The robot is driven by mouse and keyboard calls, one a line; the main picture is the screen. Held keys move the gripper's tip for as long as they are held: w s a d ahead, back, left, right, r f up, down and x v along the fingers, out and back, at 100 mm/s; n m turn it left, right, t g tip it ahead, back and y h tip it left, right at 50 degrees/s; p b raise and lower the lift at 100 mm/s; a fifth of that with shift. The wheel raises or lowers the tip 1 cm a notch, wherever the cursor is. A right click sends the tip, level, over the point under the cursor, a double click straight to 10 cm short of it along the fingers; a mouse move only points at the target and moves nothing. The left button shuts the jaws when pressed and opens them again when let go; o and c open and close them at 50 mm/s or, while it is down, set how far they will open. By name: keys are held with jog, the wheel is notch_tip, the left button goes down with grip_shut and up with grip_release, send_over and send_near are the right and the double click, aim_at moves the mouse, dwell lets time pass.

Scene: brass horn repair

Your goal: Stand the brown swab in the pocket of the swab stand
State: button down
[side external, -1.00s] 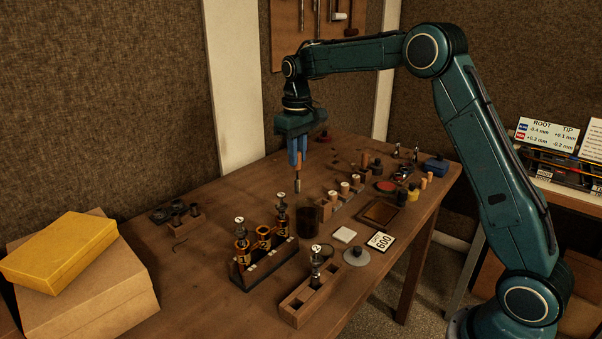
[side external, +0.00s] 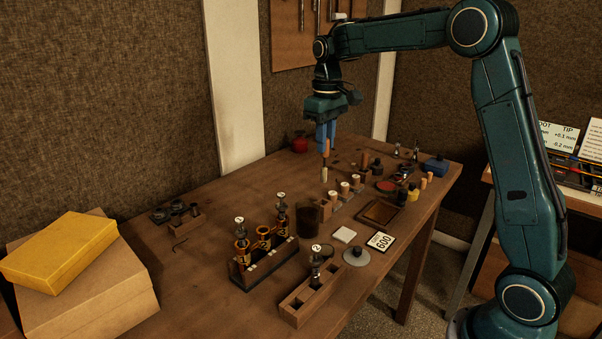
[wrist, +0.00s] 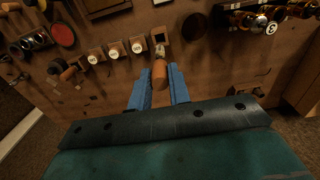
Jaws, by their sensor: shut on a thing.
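My gripper (side external: 326,148) is shut on the brown swab (side external: 325,173). The swab hangs roughly upright, with its pale tip down, above the table. In the wrist view the swab (wrist: 160,72) sits between the blue fingers of my gripper (wrist: 158,80). The swab stand (side external: 336,208) is a row of small wooden blocks, several with pale round tops. In the wrist view its end block has an open dark square pocket (wrist: 159,36), and the swab tip appears just below that opening in the picture. The tip is above the stand in the side view; the exact gap is unclear.
A dark cup (side external: 306,215) stands close to the stand's left end. A rack of valves (side external: 262,258) and a wooden slotted block (side external: 310,295) are at the front. Jars and a brown tray (side external: 380,212) lie to the right. The table's left part is mostly clear.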

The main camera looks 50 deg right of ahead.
aim_at(325, 156)
jog(key=shift+f, duration=0.1)
jog(key=shift+f, duration=2.25)
jog(key=shift+f, duration=2.8)
dwell(0.4)
jog(key=c, duration=1.2)
grip_release()
jog(key=shift+c, duration=0.2)
jog(key=shift+o, duration=0.5)
jog(key=shift+o, duration=1.2)
jog(key=shift+r, duration=0.15)
jog(key=shift+r, duration=3.35)
